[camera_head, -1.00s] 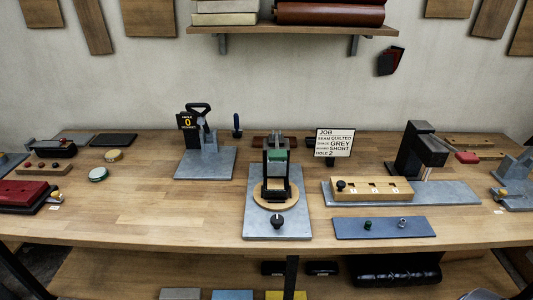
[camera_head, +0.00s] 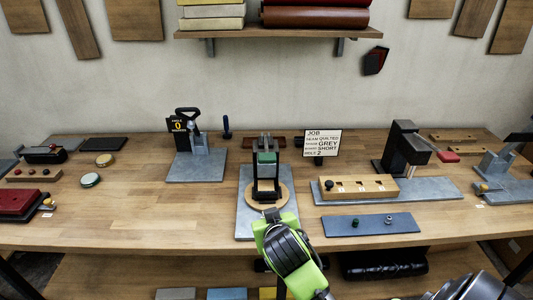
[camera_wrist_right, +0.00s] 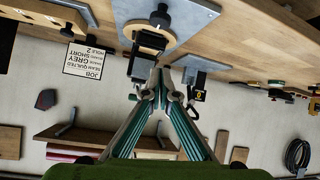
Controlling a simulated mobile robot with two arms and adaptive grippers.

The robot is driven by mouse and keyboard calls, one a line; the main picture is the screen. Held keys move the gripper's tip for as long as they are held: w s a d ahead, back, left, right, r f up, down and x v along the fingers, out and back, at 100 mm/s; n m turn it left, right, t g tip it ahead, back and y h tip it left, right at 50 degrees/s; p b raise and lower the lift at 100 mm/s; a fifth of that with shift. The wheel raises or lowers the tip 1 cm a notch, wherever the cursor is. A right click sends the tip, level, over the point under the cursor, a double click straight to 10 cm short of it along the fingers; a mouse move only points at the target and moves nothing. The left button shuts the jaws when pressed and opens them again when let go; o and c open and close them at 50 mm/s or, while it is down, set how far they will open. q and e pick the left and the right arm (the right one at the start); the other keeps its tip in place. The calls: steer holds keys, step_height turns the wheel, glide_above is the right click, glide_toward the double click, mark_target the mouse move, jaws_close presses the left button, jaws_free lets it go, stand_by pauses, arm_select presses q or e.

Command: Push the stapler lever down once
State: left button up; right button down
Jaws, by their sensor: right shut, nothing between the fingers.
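I cannot tell for certain which fixture is the stapler. A lever fixture (camera_head: 195,150) with a black loop handle and a small counter sign reading 0 stands at the back left of centre. Another lever fixture (camera_head: 497,165), its dark lever raised and tilted, stands at the far right. My left gripper is out of view.
A job card (camera_head: 322,143) stands behind centre. A tall black fixture (camera_head: 401,148), a wooden block (camera_head: 358,188) and a blue-grey mat (camera_head: 371,225) lie right. The front left-centre tabletop is clear.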

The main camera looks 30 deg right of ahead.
steer(key=w+d+r+m+t+h, duration=0.1)
steer(key=w+d+r, duration=0.1)
steer(key=w+r, duration=0.2)
steer(key=w+d+r+m+t+h, duration=0.1)
steer(key=w+d+r+m+h, duration=0.1)
steer(key=r, duration=0.7)
steer(key=shift+w+d+t, duration=0.3)
steer(key=shift+w+d, duration=0.25)
steer(key=shift+w, duration=0.5)
steer(key=shift+w+r, duration=0.1)
steer(key=p, duration=0.3)
glide_above(267, 160)
step_height(267, 160, down, 2)
step_height(267, 160, down, 4)
steer(key=shift+r+p, duration=0.25)
steer(key=shift+p, duration=0.5)
steer(key=shift+a+f, duration=0.1)
steer(key=shift+f, duration=0.45)
